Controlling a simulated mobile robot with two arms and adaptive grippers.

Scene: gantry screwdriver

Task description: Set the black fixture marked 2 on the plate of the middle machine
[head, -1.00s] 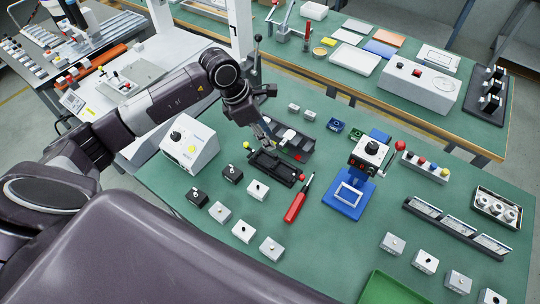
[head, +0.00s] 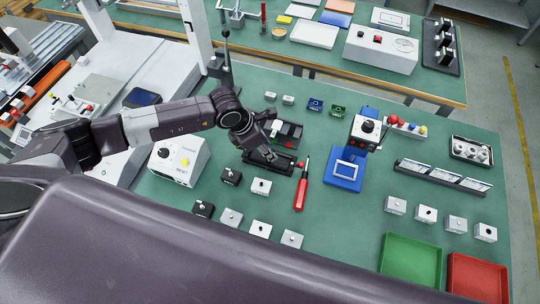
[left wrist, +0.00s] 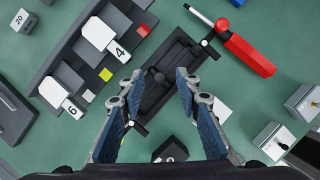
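My left gripper (head: 262,143) hangs over a long black vise-like fixture (head: 270,160) on the green table. In the left wrist view my gripper (left wrist: 158,82) is open, its blue pads on either side of the fixture (left wrist: 172,70) with a gap between them. I see no number on this fixture. Two small black blocks (head: 231,176) (head: 203,209) stand left of it; their marks are too small to read. A white gantry (head: 200,40) stands over a white platform (head: 155,75) at upper left. I cannot tell which machine is the middle one. My right gripper is not in view.
A dark tray (left wrist: 75,50) with white blocks marked 4 and 6 lies beside the fixture. A red screwdriver (head: 302,185) lies close on the right. A blue press (head: 346,172) stands farther right. White blocks (head: 261,187) and green (head: 410,262) and red bins (head: 476,275) are nearer.

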